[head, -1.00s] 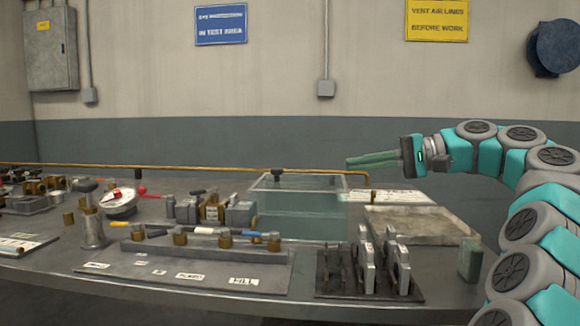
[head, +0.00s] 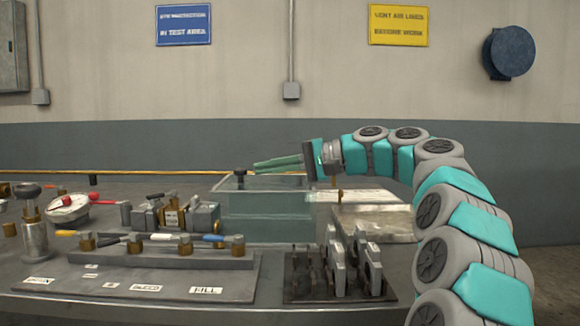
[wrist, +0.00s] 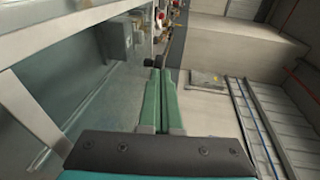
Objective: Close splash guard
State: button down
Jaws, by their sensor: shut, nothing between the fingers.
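The splash guard (head: 265,216) is a clear, greenish box-shaped panel standing on the bench, with a dark knob (head: 240,175) at its upper left edge. It also fills the left of the wrist view (wrist: 85,100). My gripper (head: 254,167) has long green fingers pointing left, above the guard's top edge. The fingertips are just right of the knob in the head view. In the wrist view my gripper's fingers (wrist: 162,72) lie together and empty, with a dark knob (wrist: 152,62) just beyond the tips. I cannot tell whether they touch it.
A valve rack (head: 170,259) with labelled positions lies front left. A black stand (head: 310,290) with grey upright parts is front centre. A flat tray (head: 375,222) is to the right, partly behind my arm. A gauge (head: 68,207) and fittings stand at left. A brass pipe runs behind (head: 130,172).

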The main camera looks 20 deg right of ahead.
jog(key=shift+x, duration=0.8)
jog(key=r+p+x, duration=0.1)
jog(key=x, duration=0.5)
jog(key=s+a+r+p+x, duration=0.1)
jog(key=x, duration=0.6)
jog(key=s+a+r+p+x, duration=0.1)
jog(key=p+x, duration=0.1)
jog(key=x, duration=0.5)
jog(key=shift+s+r, duration=0.25)
jog(key=shift+r, duration=0.15)
jog(key=shift+a+f, duration=0.1)
